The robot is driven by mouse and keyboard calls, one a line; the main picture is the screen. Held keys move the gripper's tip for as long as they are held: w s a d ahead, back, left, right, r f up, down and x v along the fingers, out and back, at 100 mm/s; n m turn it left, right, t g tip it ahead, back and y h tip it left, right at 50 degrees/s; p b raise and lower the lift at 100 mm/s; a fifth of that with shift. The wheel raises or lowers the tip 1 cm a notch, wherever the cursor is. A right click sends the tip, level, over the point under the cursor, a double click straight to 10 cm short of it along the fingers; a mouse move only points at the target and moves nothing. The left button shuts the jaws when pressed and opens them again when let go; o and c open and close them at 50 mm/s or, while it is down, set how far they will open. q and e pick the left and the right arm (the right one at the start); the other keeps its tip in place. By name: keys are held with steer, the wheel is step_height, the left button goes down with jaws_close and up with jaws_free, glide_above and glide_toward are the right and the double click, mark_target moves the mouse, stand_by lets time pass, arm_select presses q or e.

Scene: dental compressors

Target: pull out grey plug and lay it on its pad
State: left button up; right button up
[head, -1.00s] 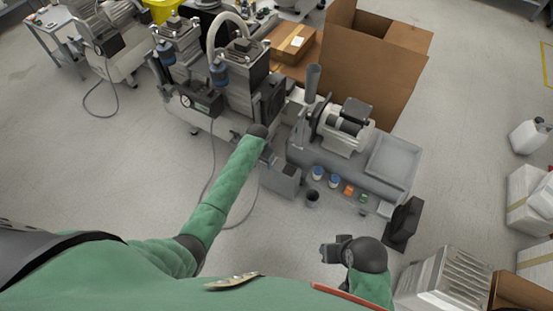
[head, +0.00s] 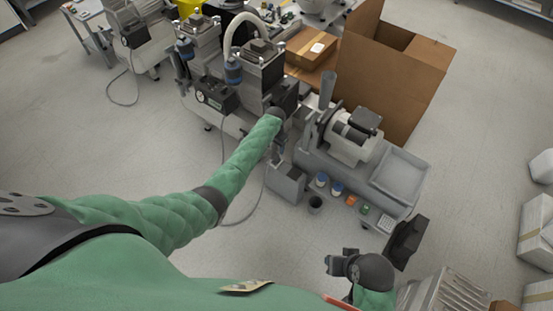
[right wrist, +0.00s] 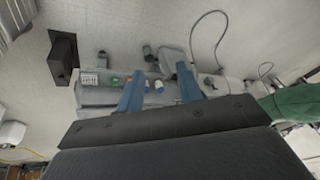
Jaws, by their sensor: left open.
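The dental compressor (head: 258,72) stands at the back centre, with a dark box on its right side. My left arm reaches to its front right, and my left gripper (head: 279,143) hangs below the dark wrist there, open, small and partly hidden. I cannot make out the grey plug; the wrist and gripper cover that area. I cannot tell its pad apart either. My right gripper (head: 336,262) is low in the head view, away from the compressor. In the right wrist view its two blue fingers (right wrist: 158,73) stand wide apart with nothing between them.
A grey bench (head: 318,164) with a motor unit (head: 352,137) and a shallow tray (head: 400,172) stands right of the compressor. Small coloured jars (head: 337,188) and a dark cup (head: 315,204) line its front. A cardboard box (head: 395,75) is behind.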

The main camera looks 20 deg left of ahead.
mark_target(275, 154)
arm_select(q)
steer(key=shift+f, duration=0.1)
arm_select(e)
steer(key=shift+f, duration=0.1)
arm_select(q)
steer(key=shift+f+b, duration=0.3)
steer(key=shift+b, duration=0.1)
step_height(275, 154, down, 2)
steer(key=shift+f+b, duration=0.1)
steer(key=shift+b, duration=0.95)
step_height(275, 154, down, 2)
steer(key=shift+f+b, duration=0.1)
steer(key=shift+b, duration=1.1)
step_height(275, 154, down, 3)
steer(key=shift+r+b, duration=0.1)
steer(key=shift+b, duration=0.65)
steer(key=shift+f, duration=0.5)
arm_select(e)
steer(key=w+a+f+t, duration=0.1)
steer(key=a+f, duration=0.1)
steer(key=f, duration=1)
steer(key=w+a+f+t, duration=0.1)
steer(key=a+f+t, duration=0.1)
steer(key=f, duration=1)
steer(key=shift+f+m+y, duration=0.3)
steer(key=shift+f+y, duration=0.05)
steer(key=shift+y, duration=0.05)
steer(key=shift+w+r, duration=0.1)
steer(key=shift+r, duration=0.4)
